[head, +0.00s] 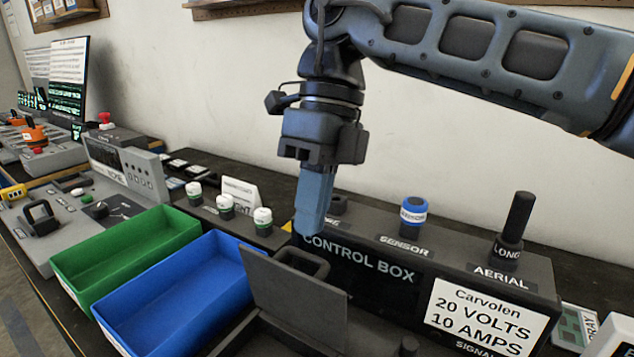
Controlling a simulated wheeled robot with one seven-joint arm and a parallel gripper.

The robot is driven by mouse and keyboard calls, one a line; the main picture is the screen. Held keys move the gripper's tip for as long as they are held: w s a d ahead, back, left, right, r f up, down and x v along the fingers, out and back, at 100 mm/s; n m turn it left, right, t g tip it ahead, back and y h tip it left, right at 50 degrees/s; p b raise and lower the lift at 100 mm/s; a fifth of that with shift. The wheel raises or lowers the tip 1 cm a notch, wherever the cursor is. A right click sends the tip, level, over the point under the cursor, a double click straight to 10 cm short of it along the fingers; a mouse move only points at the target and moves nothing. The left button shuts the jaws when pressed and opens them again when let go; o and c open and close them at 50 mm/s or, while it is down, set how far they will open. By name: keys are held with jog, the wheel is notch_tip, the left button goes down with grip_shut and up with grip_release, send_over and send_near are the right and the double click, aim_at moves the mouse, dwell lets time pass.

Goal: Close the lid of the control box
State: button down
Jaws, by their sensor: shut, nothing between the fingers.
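The dark grey control box (385,292) stands at the lower right, with its name on the front panel. Its lid (293,306) is a grey flap that stands raised and tilted over an open compartment at the bottom of the view. A loop handle (302,262) shows just behind the lid's upper edge. My gripper (311,228) points down, shut and empty, just above and behind the lid's top edge. I cannot tell whether its tips touch the handle. The lower part of the box is cut off by the frame.
A blue bin (165,310) and a green bin (130,255) stand left of the lid. A blue-and-white sensor knob (413,217) and a tall black aerial (515,222) rise from the box top. Several white-capped bottles (225,205) stand behind the bins. A wall closes off the back.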

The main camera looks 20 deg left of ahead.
aim_at(296, 294)
jog(key=shift+x, duration=2.55)
